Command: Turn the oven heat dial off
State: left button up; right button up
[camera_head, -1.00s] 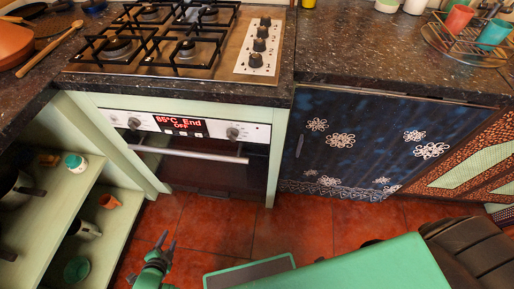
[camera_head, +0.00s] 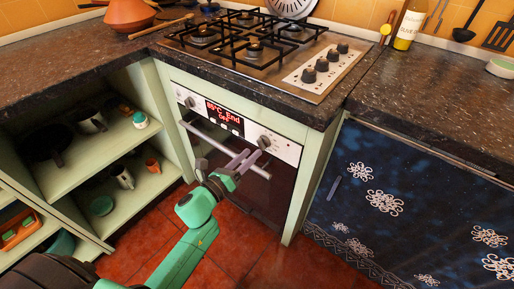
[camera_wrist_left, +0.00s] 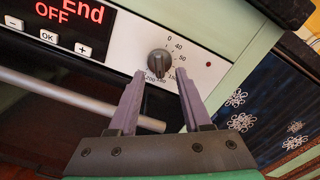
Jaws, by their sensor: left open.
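The oven (camera_head: 240,150) has a white front panel with a red display (camera_head: 223,112) that shows a temperature, "End" and "Off". The heat dial (camera_head: 264,141) is the right knob; in the left wrist view the dial (camera_wrist_left: 158,62) is dark, with numbers around it. A second knob (camera_head: 190,102) sits left of the display. My left gripper (camera_head: 246,158) is open in front of the panel, just below the heat dial. In the left wrist view its fingertips (camera_wrist_left: 162,78) lie on either side of the dial's lower edge; contact cannot be told. My right gripper is not in view.
The oven's handle bar (camera_head: 225,148) runs below the panel. A gas hob (camera_head: 245,40) with its own row of knobs (camera_head: 322,64) is above. Open shelves (camera_head: 110,165) stand left; a blue patterned cupboard front (camera_head: 400,210) is on the right.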

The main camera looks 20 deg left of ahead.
aim_at(259, 146)
pick_arm(q)
jog(key=x, duration=0.3)
jog(key=shift+w+d, duration=0.1)
jog(key=shift+w, duration=0.3)
grip_shut()
